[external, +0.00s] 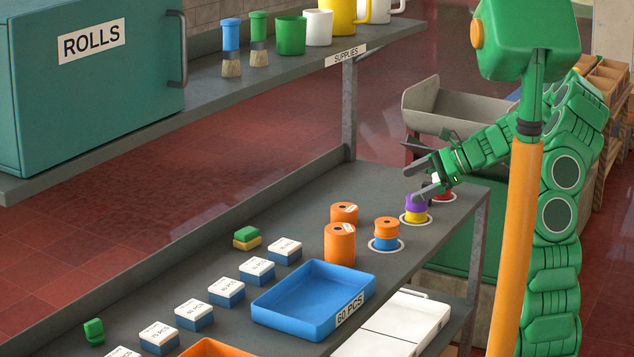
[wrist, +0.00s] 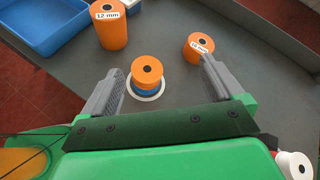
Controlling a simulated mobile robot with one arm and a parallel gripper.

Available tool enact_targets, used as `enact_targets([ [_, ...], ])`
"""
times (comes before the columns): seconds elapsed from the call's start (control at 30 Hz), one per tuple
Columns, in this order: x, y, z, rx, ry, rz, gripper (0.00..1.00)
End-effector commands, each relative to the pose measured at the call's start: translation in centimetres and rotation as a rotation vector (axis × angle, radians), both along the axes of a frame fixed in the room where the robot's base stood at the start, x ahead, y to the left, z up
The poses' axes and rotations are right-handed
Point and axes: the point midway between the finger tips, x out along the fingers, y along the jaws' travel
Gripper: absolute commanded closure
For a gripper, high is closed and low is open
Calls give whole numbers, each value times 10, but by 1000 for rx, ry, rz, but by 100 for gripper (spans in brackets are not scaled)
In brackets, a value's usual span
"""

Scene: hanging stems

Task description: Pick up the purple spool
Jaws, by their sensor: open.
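The purple spool (external: 416,204) sits on top of a yellow spool (external: 413,218) in a white ring, near the far right end of the grey bench. My gripper (external: 411,184) is open, with its fingers just above and around the top of the purple spool in the external view. I cannot tell whether they touch it. In the wrist view, my gripper (wrist: 163,70) has its two grey fingers spread. The purple spool does not show there, apparently hidden below the green gripper body.
An orange spool (external: 386,224) on a blue one stands close by; it shows beyond the fingers in the wrist view (wrist: 147,70). Orange rolls (external: 340,245) stand to the left. A white-topped red stack (wrist: 294,166) is at the right. A blue tray (external: 312,300) lies nearer the front.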

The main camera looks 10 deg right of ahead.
Motion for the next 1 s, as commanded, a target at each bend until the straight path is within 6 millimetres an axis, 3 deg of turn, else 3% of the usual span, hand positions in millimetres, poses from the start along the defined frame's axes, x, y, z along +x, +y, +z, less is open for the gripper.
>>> enact_targets([
  [0.2, 51, -49, -35, 119, 116, -217, 6],
  [0.5, 89, -106, -75, 225, 227, -429, 6],
  [0.67, 94, -113, -80, 241, 243, -459, 6],
  [1.0, 107, -94, -90, 242, 243, -456, 6],
])
